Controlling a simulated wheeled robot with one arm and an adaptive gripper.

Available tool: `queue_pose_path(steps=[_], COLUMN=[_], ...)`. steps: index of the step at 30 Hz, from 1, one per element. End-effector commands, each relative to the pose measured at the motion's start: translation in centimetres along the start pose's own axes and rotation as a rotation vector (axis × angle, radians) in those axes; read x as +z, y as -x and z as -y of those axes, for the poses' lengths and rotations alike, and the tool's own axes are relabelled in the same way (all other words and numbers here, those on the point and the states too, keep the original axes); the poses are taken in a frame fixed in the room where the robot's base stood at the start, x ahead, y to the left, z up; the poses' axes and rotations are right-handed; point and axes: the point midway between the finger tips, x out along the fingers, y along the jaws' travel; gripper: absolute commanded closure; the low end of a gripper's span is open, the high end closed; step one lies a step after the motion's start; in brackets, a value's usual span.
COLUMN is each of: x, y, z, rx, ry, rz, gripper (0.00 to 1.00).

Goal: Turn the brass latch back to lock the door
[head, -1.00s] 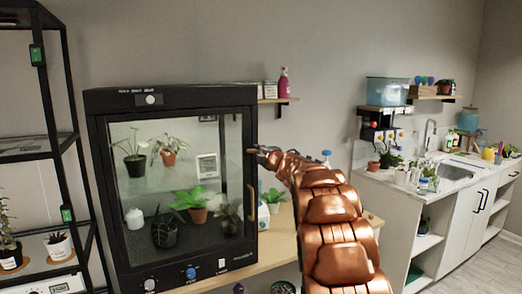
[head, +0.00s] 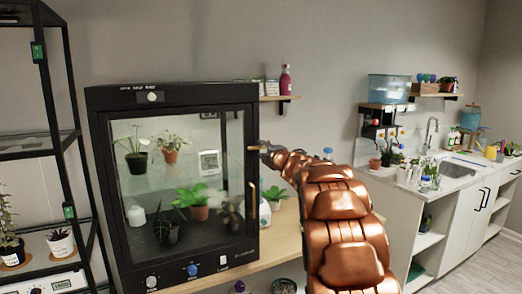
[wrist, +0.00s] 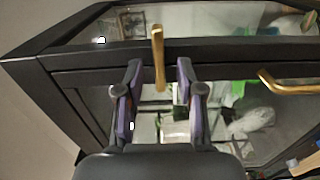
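The brass latch (head: 254,148) is at the right edge of the black cabinet's glass door (head: 180,185) and looks roughly level in the head view. In the wrist view the latch (wrist: 158,55) is a straight bar crossing the dark frame, its near end between my fingers. My gripper (head: 266,148) is just right of the latch in the head view. In the wrist view my gripper (wrist: 159,72) is open, with a gap on both sides of the latch. The door looks shut. The latch's pivot cannot be made out.
A brass door handle (head: 252,203) is below the latch and shows at right in the wrist view (wrist: 290,85). Potted plants stand behind the glass. A wooden counter (head: 285,235) lies under the cabinet. A black shelf rack (head: 68,140) stands left; a sink counter (head: 455,172) is right.

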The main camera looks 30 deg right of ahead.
Motion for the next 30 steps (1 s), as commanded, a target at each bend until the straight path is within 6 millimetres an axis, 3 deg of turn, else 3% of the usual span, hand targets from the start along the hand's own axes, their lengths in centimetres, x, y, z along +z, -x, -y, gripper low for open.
queue_pose_path(steps=[18, 30], x=[0.0, 0.0], y=[7.8, 9.8], z=[-0.2, 0.0], rx=[0.004, 0.0], ry=[0.001, -0.002], rz=[-0.001, 0.0], gripper=[0.62, 0.62])
